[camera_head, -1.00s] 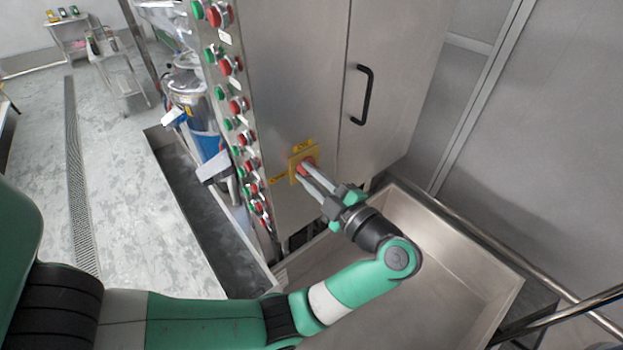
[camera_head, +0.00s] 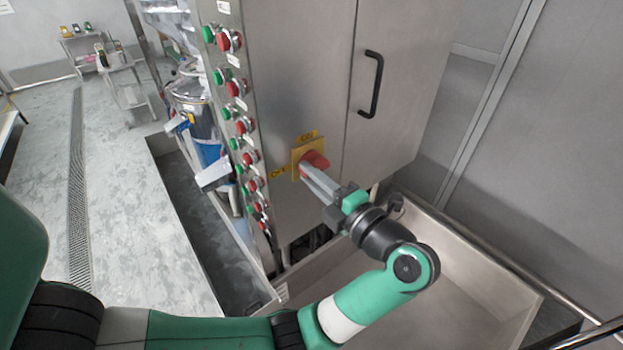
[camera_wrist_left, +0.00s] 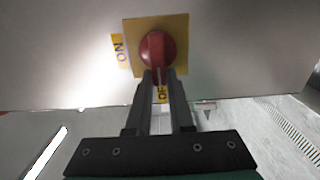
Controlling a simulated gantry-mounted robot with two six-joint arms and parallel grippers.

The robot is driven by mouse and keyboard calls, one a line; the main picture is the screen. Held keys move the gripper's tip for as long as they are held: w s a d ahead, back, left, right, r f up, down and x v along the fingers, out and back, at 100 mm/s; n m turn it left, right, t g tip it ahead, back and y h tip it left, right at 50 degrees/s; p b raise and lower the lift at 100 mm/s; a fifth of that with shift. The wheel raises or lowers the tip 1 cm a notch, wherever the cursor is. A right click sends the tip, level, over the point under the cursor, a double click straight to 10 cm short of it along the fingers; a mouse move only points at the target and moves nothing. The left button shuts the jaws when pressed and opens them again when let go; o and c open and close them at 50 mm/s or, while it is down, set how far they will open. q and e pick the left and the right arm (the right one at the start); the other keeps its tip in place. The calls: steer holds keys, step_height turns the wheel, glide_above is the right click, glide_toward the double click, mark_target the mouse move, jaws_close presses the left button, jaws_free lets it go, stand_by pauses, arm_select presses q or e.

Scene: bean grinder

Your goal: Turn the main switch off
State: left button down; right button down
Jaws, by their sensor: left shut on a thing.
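The main switch is a red rotary knob (camera_head: 316,160) on a yellow square plate (camera_head: 296,168), set on the steel cabinet's front. In the left wrist view the red knob (camera_wrist_left: 156,47) has its grip bar lined up with the OFF label (camera_wrist_left: 162,94) below. The ON label (camera_wrist_left: 121,49) is left of the plate. My left gripper (camera_head: 308,172) is shut on the knob, and in the left wrist view its fingertips (camera_wrist_left: 159,78) sit on either side of the grip bar. My right gripper is not in view.
Rows of green and red push buttons (camera_head: 235,88) run up the cabinet's side edge. A black door handle (camera_head: 371,85) is right of and above the switch. A steel basin (camera_head: 450,265) lies below my left wrist. Open floor (camera_head: 130,210) is on the left.

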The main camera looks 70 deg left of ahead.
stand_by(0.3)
arm_select(q)
steer(key=c, duration=0.8)
jaws_free()
steer(key=b+v, duration=0.3)
steer(key=v, duration=0.8)
steer(key=shift+d, duration=0.3)
steer(key=shift+w, duration=0.1)
